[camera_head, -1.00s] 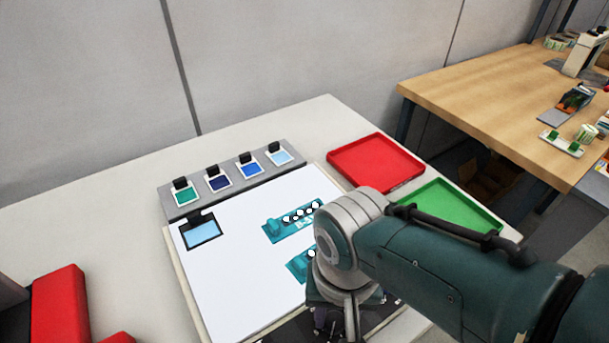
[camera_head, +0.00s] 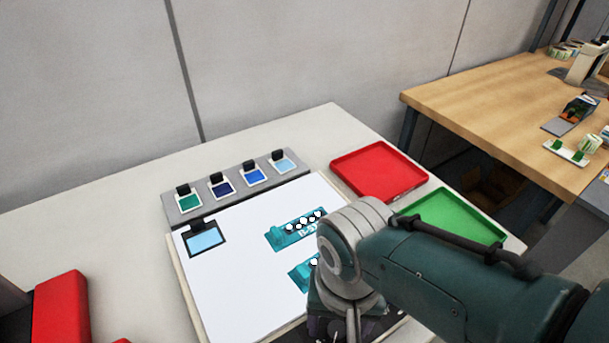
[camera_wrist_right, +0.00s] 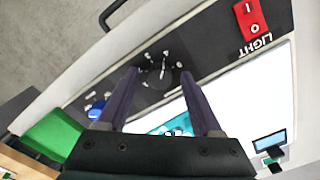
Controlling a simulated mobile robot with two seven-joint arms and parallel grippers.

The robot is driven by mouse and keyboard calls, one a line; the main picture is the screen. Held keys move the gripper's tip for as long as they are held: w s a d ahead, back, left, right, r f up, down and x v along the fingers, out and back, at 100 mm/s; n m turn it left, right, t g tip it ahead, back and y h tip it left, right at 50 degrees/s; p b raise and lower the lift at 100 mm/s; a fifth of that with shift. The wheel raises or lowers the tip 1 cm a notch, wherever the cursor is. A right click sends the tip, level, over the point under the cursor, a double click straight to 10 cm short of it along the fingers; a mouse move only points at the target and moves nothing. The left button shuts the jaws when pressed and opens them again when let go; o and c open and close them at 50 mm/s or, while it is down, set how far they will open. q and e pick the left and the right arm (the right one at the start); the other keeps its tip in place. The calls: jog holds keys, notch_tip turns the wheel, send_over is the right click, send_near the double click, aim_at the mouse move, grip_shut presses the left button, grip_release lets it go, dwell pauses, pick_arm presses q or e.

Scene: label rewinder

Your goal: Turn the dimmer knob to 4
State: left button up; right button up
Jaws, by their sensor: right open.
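The dimmer knob (camera_wrist_right: 157,80) is a dark round knob with a light pointer mark, on the black control panel (camera_wrist_right: 215,45) in the right wrist view. Small white scale marks ring it, too blurred to read. My right gripper (camera_wrist_right: 159,72) is open, with its two fingers pointing at the panel on either side of the knob. I cannot tell whether the fingers touch it. In the head view my right arm hides the knob and most of the gripper. My left gripper is not in view.
A red rocker switch (camera_wrist_right: 251,19) labelled LIGHT and a blue button (camera_wrist_right: 96,110) share the panel.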

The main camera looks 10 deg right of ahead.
aim_at(337, 329)
notch_tip(337, 329, up, 8)
jog(key=p, duration=0.5)
jog(key=shift+r, duration=0.15)
jog(key=shift+r+p, duration=0.45)
jog(key=shift+r, duration=0.4)
